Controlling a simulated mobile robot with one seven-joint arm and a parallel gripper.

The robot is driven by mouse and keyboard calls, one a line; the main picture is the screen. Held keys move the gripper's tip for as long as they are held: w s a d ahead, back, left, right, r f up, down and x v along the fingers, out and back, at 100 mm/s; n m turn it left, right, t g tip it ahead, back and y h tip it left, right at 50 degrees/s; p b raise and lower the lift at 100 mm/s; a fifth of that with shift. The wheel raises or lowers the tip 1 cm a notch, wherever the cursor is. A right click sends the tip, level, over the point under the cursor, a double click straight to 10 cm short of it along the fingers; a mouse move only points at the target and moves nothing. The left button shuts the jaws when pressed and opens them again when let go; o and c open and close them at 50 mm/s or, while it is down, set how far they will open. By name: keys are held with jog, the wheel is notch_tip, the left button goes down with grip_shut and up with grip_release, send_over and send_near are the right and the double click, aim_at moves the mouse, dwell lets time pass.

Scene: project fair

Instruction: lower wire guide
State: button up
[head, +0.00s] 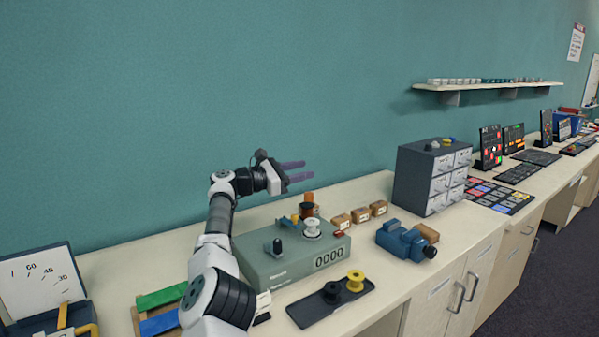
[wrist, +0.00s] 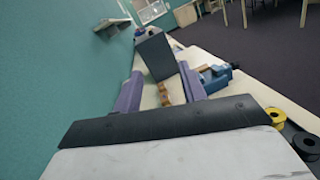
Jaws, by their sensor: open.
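A grey-green winding machine (head: 270,270) with a counter (head: 329,257) reading 0000 stands on the bench in the head view. On its top are a white spool (head: 312,230), a dark upright knob or lever (head: 277,247) and a small orange-yellow part (head: 295,218). An orange and dark reel (head: 307,208) shows behind the white spool. I cannot tell for sure which part is the wire guide. My gripper (head: 304,170) is open and empty, above and behind the machine. Its purple fingers also show in the wrist view (wrist: 160,72), apart, with nothing between them.
A black tray (head: 303,314) with black and yellow spools lies in front of the machine. Several small brown boxes (head: 360,215), a blue vise-like tool (head: 401,241) and a drawer cabinet (head: 428,178) stand to the right. The teal wall (head: 180,120) is close behind my arm.

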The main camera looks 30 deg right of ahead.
notch_tip(320, 180, up, 6)
jog(key=p, duration=0.5)
jog(key=shift+c, duration=0.2)
